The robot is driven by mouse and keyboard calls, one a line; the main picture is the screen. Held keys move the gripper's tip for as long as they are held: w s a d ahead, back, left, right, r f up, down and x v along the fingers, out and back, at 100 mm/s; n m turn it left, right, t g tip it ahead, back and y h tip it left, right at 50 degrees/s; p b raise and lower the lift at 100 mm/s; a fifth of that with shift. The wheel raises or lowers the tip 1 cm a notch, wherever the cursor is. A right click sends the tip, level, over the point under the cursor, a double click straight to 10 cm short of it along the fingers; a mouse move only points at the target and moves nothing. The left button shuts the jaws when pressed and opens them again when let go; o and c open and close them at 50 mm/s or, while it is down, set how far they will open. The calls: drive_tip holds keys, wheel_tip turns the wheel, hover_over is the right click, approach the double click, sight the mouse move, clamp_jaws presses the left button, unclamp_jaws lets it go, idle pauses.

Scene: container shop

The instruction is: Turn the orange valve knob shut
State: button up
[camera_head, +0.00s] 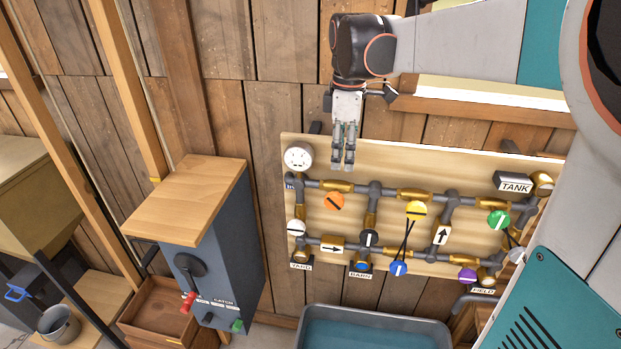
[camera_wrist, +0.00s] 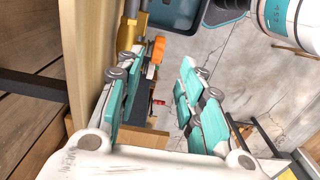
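The orange valve knob (camera_head: 334,201) is a round disc with a dark diagonal line across its face. It sits on the upper pipe run at the left part of the wooden valve board (camera_head: 370,150). My gripper (camera_head: 342,165) points down in front of the board, above the orange knob in the head view and apart from it. In the wrist view the orange knob (camera_wrist: 158,50) shows beyond the fingers, a little left of centre. My gripper (camera_wrist: 155,75) is open there, with its two teal-padded fingers well apart and nothing between them.
A round gauge (camera_head: 298,156) is at the board's upper left. A grey cabinet (camera_head: 215,255) stands left, and a water trough (camera_head: 372,330) lies below the board.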

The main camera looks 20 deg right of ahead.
sight(341, 196)
wheel_tip(341, 196, down, 14)
drive_tip(key=shift+r+p, duration=0.15)
drive_tip(key=shift+p, duration=0.35)
clamp_jaws()
